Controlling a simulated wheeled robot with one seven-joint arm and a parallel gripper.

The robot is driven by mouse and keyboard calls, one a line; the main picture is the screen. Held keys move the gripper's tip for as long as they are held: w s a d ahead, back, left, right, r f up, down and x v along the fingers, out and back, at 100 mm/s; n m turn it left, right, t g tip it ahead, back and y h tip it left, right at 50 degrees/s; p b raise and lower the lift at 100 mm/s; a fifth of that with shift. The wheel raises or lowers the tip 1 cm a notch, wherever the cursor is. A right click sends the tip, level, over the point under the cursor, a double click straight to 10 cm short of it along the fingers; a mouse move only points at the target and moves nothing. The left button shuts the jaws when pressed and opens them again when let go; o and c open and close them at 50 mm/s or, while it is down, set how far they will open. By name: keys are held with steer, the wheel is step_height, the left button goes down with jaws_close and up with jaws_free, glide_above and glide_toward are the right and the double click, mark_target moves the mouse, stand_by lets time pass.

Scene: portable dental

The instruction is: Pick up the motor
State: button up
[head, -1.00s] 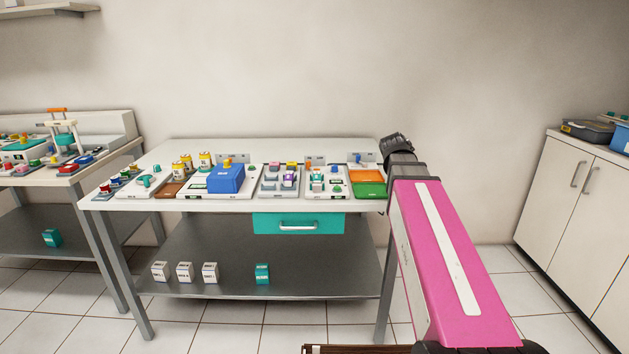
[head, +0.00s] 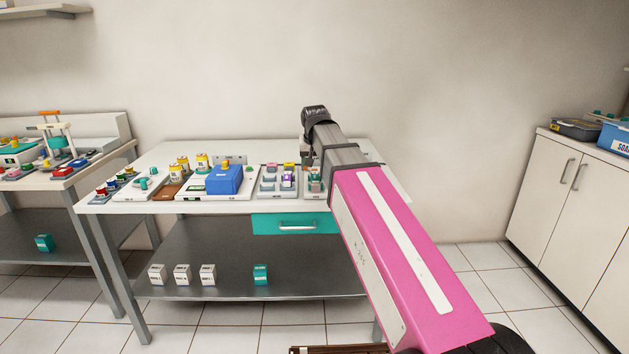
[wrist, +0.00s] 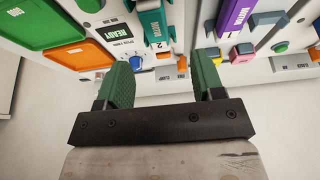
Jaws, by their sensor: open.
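Two blocks marked as motors show in the wrist view: a teal one (wrist: 153,22) in a white station and a purple one (wrist: 235,15) in the bay to its right. The frames do not show which one the task means. The purple block also shows in the head view (head: 288,180) on the table. My gripper (wrist: 163,72) is open and empty, with green pads apart. Its fingertips point toward the station edge near the teal block, not touching it. In the head view my arm covers part of the teal block's station and the fingers are hidden.
The white table (head: 160,152) carries a blue box (head: 224,180) and yellow-topped bottles to the left. In the wrist view, a green tray (wrist: 40,22) and an orange tray (wrist: 78,55) lie left of the teal block. The wall stands close behind the table.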

mark_target(315, 176)
steer(key=x, duration=0.6)
steer(key=shift+w+d+f, duration=0.25)
steer(key=shift+w+f, duration=0.15)
steer(key=shift+f, duration=0.25)
steer(key=shift+f, duration=0.25)
steer(key=c, duration=1)
